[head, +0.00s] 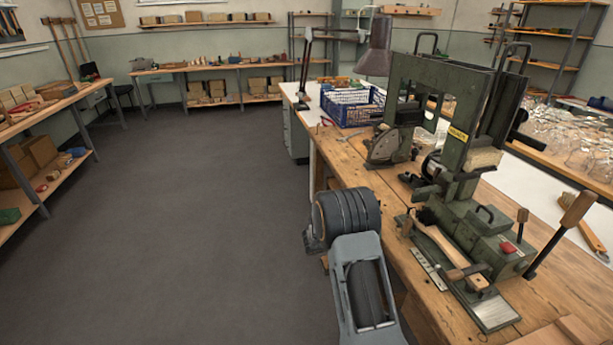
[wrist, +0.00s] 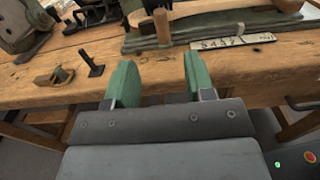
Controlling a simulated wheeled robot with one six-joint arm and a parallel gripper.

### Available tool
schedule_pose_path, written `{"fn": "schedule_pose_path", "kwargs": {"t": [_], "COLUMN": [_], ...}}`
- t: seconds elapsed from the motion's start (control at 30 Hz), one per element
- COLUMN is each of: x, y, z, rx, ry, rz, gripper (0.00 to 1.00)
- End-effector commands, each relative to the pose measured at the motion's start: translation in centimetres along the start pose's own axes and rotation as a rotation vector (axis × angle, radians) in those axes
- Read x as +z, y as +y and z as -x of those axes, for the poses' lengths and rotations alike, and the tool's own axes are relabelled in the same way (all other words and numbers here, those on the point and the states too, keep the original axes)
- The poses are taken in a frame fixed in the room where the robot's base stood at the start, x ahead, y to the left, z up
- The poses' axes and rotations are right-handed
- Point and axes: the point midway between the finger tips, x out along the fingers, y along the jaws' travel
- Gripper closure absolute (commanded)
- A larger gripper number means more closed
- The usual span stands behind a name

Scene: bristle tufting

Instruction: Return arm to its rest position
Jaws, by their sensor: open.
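My gripper (wrist: 158,82) shows in the wrist view with its two green finger pads spread apart and nothing between them. It is at the front edge of the wooden workbench (wrist: 285,78). In the head view my arm is folded low beside the bench's left edge, and the gripper itself cannot be made out there. The green tufting machine (head: 455,140) stands on the bench to the right of my arm. A wooden-handled brush (head: 440,245) with dark bristles lies on the machine's base.
A blue crate (head: 352,105) and a desk lamp (head: 376,48) stand farther back on the bench. A small wooden piece (wrist: 53,77) and a dark peg (wrist: 90,63) are near the bench edge. A long lever (head: 560,235) rises at the right. The grey floor (head: 190,210) at left is clear.

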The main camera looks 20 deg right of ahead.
Motion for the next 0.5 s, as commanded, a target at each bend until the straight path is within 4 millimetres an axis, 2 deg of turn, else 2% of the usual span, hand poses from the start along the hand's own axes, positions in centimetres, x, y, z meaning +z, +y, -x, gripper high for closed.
{"fn": "schedule_pose_path", "kwargs": {"t": [0.13, 0.23, 0.3, 0.37, 0.5], "x": [-0.1, -1.9, -3.9, -4.8, -3.8], "y": [0.1, -0.9, -2.8, -4.8, -9.4], "z": [0.0, 0.1, 0.4, 1.0, 4.3], "rx": [0.004, -0.038, -0.106, -0.188, -0.415], "ry": [0.007, 0.091, 0.176, 0.263, 0.494], "rz": [-0.022, -0.075, -0.103, -0.157, -0.380], "gripper": [0.51, 0.51, 0.51, 0.51, 0.51]}}
